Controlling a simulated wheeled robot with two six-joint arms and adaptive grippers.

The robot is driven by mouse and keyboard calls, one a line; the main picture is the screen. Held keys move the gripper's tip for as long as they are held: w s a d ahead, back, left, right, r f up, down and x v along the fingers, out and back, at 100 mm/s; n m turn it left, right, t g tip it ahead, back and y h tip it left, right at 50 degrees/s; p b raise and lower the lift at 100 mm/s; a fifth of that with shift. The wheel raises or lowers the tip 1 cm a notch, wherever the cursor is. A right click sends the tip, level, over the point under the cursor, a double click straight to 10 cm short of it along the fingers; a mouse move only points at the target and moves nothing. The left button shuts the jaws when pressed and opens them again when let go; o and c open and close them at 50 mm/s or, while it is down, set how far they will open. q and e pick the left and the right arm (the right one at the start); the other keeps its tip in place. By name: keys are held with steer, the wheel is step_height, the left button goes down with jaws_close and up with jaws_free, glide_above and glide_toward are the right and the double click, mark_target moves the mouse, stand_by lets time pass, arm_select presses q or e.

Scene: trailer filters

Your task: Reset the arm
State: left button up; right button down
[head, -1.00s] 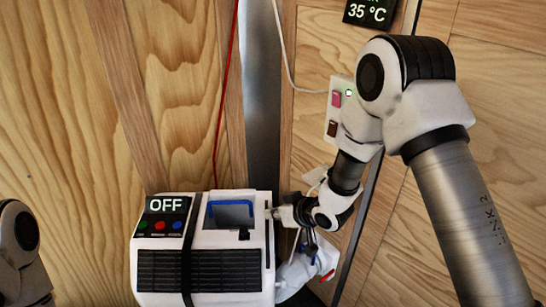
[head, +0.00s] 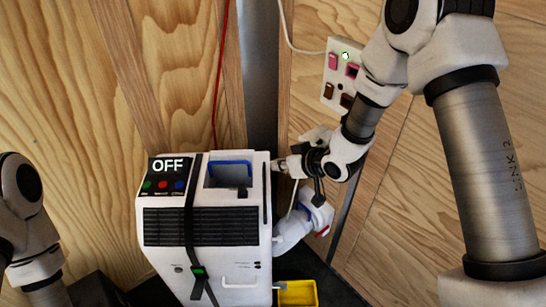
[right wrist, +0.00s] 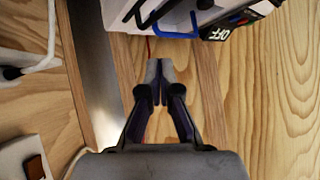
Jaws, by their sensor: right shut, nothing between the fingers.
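My right arm comes in from the right in the head view. Its gripper (head: 281,165) is beside the upper right edge of the white machine (head: 255,225), and I cannot tell whether it touches it. In the right wrist view the right gripper (right wrist: 160,66) is shut and empty, with its fingertips together in front of the wood wall. The machine's dark display (head: 169,167) reads OFF. My left arm shows only in part at the left edge, and its gripper is out of view.
A white switch panel (head: 339,75) with a green light is on the wood wall behind my right arm. A red cord (head: 219,75) hangs above the machine. A white bag-like thing (head: 291,230) and a yellow bin (head: 298,292) are at the machine's right.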

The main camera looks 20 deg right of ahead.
steer(key=v, duration=0.6)
steer(key=s+f+g+h+p, duration=0.15)
steer(key=s+f+g, duration=0.45)
steer(key=s+f, duration=1.05)
steer(key=s+d+f+m+g+h, duration=0.1)
steer(key=s+f, duration=0.2)
steer(key=s, duration=0.2)
steer(key=s+d+f+m+g+h, duration=0.1)
steer(key=s+f+m+g+h, duration=0.1)
steer(key=s+f, duration=0.2)
steer(key=shift+s+d+f+m+p, duration=0.25)
steer(key=shift+s+p, duration=0.2)
steer(key=shift+s, duration=0.85)
steer(key=shift+r, duration=0.1)
